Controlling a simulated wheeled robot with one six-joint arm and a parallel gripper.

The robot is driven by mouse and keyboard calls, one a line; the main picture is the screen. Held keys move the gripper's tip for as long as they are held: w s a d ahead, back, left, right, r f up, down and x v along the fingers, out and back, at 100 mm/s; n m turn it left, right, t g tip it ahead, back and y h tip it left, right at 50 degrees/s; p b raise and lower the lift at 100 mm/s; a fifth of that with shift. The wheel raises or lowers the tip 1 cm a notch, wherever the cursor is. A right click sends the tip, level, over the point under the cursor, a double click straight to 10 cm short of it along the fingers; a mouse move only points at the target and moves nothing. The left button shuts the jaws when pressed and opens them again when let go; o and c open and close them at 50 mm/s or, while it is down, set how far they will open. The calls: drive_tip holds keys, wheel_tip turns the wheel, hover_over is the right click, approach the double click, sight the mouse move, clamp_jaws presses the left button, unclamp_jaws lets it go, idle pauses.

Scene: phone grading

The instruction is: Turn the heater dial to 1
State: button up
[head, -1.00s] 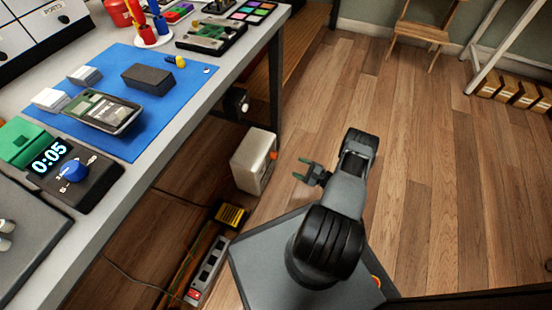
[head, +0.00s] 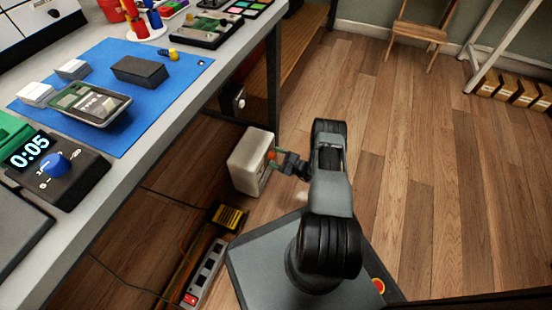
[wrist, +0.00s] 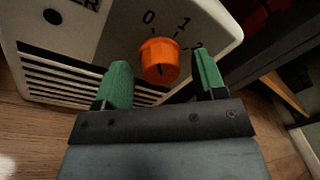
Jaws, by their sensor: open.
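The heater (head: 247,165) is a cream-white box on the floor under the bench edge, with vents (wrist: 60,82) on its front. Its orange dial (wrist: 159,59) has printed marks 0, 1 and a partly hidden 2 around it. A small dark line shows on the knob, but which mark the dial points to cannot be told. My gripper (head: 275,160) is at the heater's right side. In the wrist view its green fingers are open, one on each side of the dial, with gaps visible between them and the knob.
The bench (head: 150,165) overhangs to the left, with a dark leg (head: 274,80) behind the heater. A power strip (head: 206,270) and a yellow-black box (head: 229,217) lie on the floor in front of the heater. Open wood floor is at right.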

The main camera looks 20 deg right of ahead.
drive_tip(key=shift+c, duration=0.5)
drive_tip(key=c, duration=0.7)
drive_tip(key=shift+a, duration=0.2)
drive_tip(key=shift+c, duration=0.6)
drive_tip(key=shift+d+m+g, duration=0.15)
drive_tip(key=shift+m+g, duration=0.1)
drive_tip(key=shift+m, duration=1.8)
drive_tip(key=shift+d+m+g, duration=0.1)
drive_tip(key=shift+m+g, duration=0.15)
drive_tip(key=shift+m, duration=1.8)
drive_tip(key=o, duration=0.9)
drive_tip(key=shift+r, duration=0.1)
